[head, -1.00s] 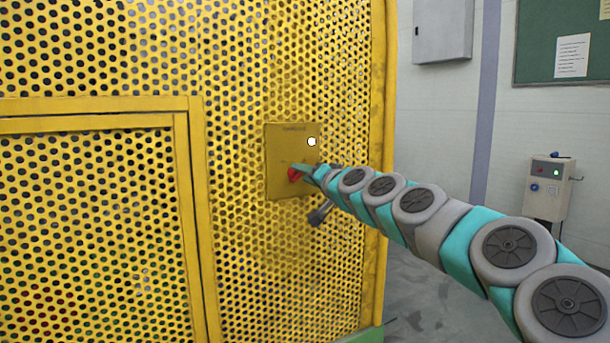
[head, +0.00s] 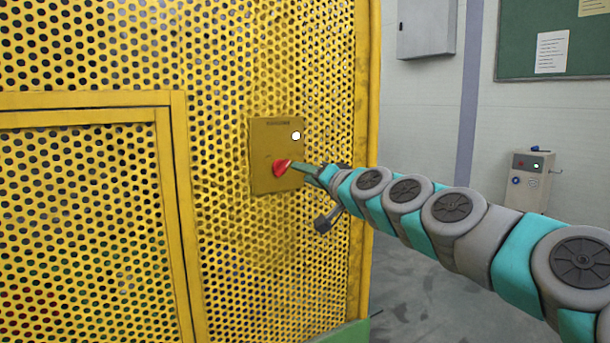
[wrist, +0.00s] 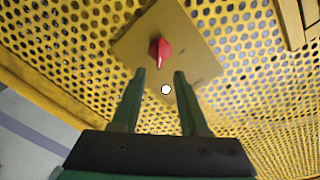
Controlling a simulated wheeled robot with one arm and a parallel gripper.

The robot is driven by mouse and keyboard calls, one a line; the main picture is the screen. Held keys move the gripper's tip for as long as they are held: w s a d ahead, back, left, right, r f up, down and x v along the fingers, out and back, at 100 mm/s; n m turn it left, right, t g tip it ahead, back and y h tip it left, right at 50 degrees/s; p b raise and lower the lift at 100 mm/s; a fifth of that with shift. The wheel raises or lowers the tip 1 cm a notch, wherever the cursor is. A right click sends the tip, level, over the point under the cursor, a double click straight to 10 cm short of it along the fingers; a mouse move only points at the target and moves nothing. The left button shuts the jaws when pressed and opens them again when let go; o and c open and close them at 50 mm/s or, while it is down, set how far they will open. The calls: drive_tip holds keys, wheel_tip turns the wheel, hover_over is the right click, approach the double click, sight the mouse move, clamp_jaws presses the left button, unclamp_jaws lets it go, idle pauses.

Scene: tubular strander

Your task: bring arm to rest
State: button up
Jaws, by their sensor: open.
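My gripper (wrist: 159,74) is open, with its two green fingers apart and nothing between them. In the wrist view a red knob (wrist: 160,51) on a yellow plate (wrist: 150,28) lies just beyond the fingertips, and a gap shows between them. In the head view my arm reaches in from the lower right, and my gripper (head: 297,166) is just right of the red knob (head: 281,167) on the yellow plate (head: 262,148). A white round button or lamp (head: 296,136) is at the plate's upper right; it also shows in the wrist view (wrist: 166,89).
The plate is on a yellow perforated guard (head: 225,60) with a framed panel (head: 85,100) at left. A control box (head: 528,178), a grey wall cabinet (head: 426,27) and a green board (head: 515,50) are behind at right. Grey floor (head: 405,300) is open right of the guard.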

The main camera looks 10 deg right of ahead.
drive_tip(key=s+a+f+n+g+y+p, duration=0.1)
drive_tip(key=s+a+f+n+g, duration=0.15)
drive_tip(key=a, duration=0.25)
drive_tip(key=s+a+f+n+g+y+p, duration=0.1)
drive_tip(key=s+a, duration=0.3)
drive_tip(key=s+a+f+n+g+h+p, duration=0.1)
drive_tip(key=s+a+f+n+g, duration=0.15)
drive_tip(key=s+f, duration=0.35)
drive_tip(key=s+a+f+n+g, duration=0.1)
drive_tip(key=s+a+f+g, duration=0.2)
drive_tip(key=s+f, duration=0.2)
drive_tip(key=s+d+f+g+h+p, duration=0.1)
drive_tip(key=s+d+f+g+h, duration=0.1)
drive_tip(key=s+f, duration=0.3)
drive_tip(key=s+d+f+m+g+h+p, duration=0.1)
drive_tip(key=s+d+f+g, duration=0.3)
drive_tip(key=s, duration=1)
drive_tip(key=s+d+f+g+h+p, duration=0.1)
drive_tip(key=s+d+f+g+h, duration=0.2)
drive_tip(key=s+f, duration=0.4)
drive_tip(key=s+d+g, duration=0.1)
drive_tip(key=s+d, duration=0.1)
drive_tip(key=s, duration=0.1)
drive_tip(key=shift+h, duration=0.3)
